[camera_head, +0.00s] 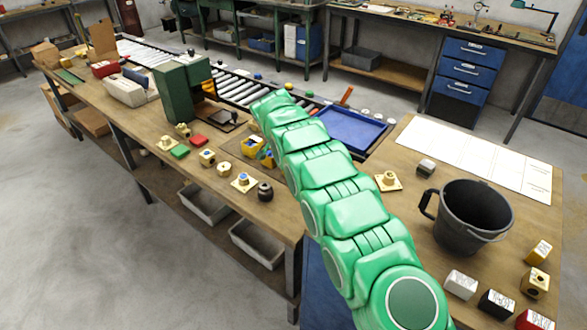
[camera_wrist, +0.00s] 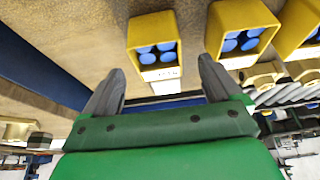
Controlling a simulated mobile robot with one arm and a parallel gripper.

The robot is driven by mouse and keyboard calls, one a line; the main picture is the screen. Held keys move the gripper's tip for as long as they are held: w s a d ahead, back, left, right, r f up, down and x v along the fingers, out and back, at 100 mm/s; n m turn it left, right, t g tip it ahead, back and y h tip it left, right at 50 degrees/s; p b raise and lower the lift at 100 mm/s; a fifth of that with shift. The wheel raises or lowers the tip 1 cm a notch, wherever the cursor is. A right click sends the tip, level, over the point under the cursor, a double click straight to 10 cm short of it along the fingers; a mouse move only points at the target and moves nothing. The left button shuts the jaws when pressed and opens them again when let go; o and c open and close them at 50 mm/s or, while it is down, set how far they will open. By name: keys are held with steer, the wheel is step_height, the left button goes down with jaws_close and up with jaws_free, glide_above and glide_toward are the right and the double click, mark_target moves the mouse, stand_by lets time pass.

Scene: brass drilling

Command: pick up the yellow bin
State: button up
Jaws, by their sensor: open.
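Several yellow bins with blue round pieces inside show in the wrist view. One yellow bin (camera_wrist: 153,68) with a white label lies ahead, between the lines of my two fingers. A second yellow bin (camera_wrist: 243,62) is right of it, near the right fingertip, and a third is cut off at the right edge. My gripper (camera_wrist: 161,78) is open, with nothing between its fingers. In the head view, small yellow bins (camera_head: 250,150) sit on the workbench left of my green arm, which hides part of that area and my gripper.
A blue tray (camera_head: 340,130) lies right of my arm on the workbench (camera_head: 410,215). A black bucket (camera_head: 468,220) and small blocks stand farther right. A green machine (camera_head: 180,95), red and green blocks and a dark round pot (camera_head: 265,192) are to the left.

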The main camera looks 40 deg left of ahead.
steer(key=x, duration=0.3)
steer(key=shift+s+d+f, duration=0.15)
steer(key=shift+f, duration=0.2)
steer(key=shift+x, duration=0.8)
steer(key=c, duration=1.1)
